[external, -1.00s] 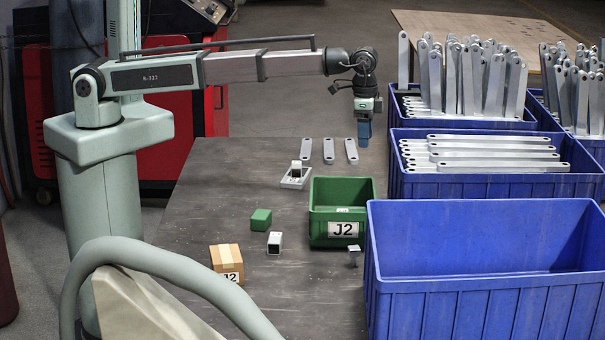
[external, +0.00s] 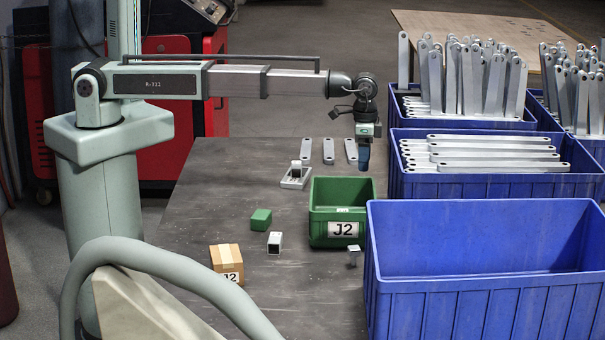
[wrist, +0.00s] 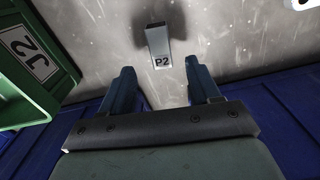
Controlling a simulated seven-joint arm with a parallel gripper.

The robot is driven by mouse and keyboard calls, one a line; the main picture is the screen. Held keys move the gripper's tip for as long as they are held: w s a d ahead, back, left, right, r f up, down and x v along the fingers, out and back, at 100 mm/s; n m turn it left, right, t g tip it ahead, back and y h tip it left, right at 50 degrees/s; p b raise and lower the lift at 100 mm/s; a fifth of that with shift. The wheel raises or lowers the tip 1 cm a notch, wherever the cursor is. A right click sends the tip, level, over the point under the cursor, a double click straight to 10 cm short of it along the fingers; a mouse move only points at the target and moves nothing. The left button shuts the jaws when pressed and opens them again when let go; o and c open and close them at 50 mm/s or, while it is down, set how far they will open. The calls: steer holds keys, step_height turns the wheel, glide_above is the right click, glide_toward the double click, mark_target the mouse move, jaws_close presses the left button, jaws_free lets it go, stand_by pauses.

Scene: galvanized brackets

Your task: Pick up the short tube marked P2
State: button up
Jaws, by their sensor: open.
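The short tube marked P2 (wrist: 160,45) is a small pale metal piece with a dark label. In the wrist view it lies ahead of my gripper (wrist: 158,70), in line with the gap between the blue fingers. The fingers are open and empty, apart from the tube. In the external view a small grey piece (external: 354,257), which looks like the same tube, sits on the table between the green J2 bin (external: 343,229) and the large blue bin. My gripper (external: 364,168) hangs pointing down, well above it in the picture.
The large blue bin (external: 470,300) stands close on the right. A cardboard box (external: 226,262), a green block (external: 261,220), another square tube (external: 274,243) and a metal bracket (external: 296,176) are spread on the dark table. Blue bins of metal bars stand behind at right.

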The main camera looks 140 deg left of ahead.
mark_target(351, 157)
steer(key=shift+s+f, duration=0.15)
steer(key=shift+f, duration=2.5)
steer(key=shift+c, duration=0.4)
jaws_close()
